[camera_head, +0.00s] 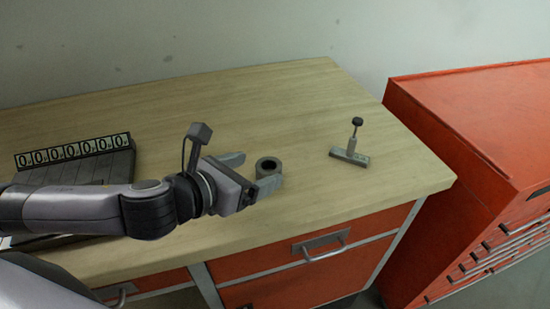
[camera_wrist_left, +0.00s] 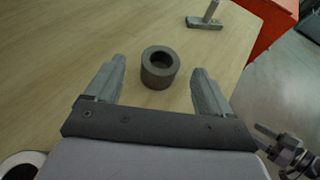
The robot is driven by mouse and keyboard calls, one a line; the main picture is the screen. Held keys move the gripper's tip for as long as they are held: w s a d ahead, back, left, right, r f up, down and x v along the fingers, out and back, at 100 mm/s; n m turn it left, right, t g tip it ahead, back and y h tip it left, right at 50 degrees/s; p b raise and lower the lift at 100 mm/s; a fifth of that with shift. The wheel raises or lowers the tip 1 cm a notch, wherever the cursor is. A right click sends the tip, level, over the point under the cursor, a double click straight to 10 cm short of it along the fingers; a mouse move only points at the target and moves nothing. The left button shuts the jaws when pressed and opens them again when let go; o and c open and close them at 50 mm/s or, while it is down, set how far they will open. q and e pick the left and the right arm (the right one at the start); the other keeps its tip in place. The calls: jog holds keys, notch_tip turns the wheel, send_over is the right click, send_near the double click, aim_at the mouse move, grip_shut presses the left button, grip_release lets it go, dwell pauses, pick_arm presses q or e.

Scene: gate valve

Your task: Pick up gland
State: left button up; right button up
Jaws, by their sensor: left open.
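The gland (camera_head: 268,168) is a short dark grey ring with a hole through it. It stands upright on the wooden workbench, hole facing up. It also shows in the left wrist view (camera_wrist_left: 159,72), ahead of and between the fingertips. My left gripper (camera_head: 250,172) is open and empty, with its two fingers spread to either side of the near part of the gland. In the left wrist view the left gripper (camera_wrist_left: 160,76) shows a gap between each finger and the ring. My right gripper is not in view.
A small grey T-shaped part with a black knob (camera_head: 351,150) stands right of the gland. A dark unit with a row of zero digits (camera_head: 75,155) sits at the bench's left. A red cabinet (camera_head: 460,150) stands to the right. The wooden workbench (camera_head: 270,100) is clear behind.

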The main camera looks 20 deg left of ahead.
aim_at(274, 164)
pick_arm(q)
jog(key=shift+x, duration=3.4)
jog(key=shift+s+f, duration=0.15)
jog(key=shift+f, duration=0.05)
jog(key=c, duration=1)
jog(key=shift+r, duration=0.1)
jog(key=c, duration=0.4)
jog(key=shift+c, duration=0.2)
